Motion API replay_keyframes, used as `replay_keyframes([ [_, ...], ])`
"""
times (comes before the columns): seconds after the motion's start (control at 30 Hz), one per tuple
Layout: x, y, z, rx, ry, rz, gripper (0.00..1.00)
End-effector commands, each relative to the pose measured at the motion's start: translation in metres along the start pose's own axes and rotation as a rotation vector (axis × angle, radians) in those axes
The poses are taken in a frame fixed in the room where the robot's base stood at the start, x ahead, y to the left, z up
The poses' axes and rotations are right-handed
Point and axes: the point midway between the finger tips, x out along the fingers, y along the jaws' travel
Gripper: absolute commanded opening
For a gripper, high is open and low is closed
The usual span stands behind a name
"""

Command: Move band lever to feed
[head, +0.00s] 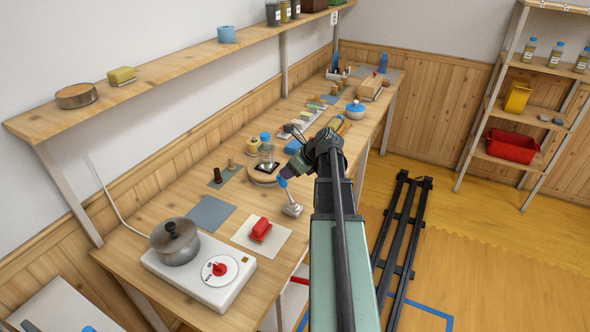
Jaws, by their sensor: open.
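A lever with a blue knob (283,183) rises from a small grey metal base (291,209) near the front edge of the workbench. It leans toward the left. No feed marking is readable at this size. My gripper (290,172) is just above and beside the blue knob, at the end of my arm. Its fingers are small and partly hidden by my wrist, and I cannot tell whether they touch the knob. No held object shows in it.
A white hotplate (205,280) with a grey pot (174,243) stands at the near left. A red block (261,229) lies on a pale mat (277,240). A jar with a blue cap (266,148) stands behind my gripper. A blue-grey mat (211,214) is bare.

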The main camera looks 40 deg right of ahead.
Motion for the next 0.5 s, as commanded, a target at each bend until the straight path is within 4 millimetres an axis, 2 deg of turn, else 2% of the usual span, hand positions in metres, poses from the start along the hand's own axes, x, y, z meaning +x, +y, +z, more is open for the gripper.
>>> replay_keyframes([
  [0.5,0.044,0.000,-0.002,-0.001,0.000,0.001,0.47],
])
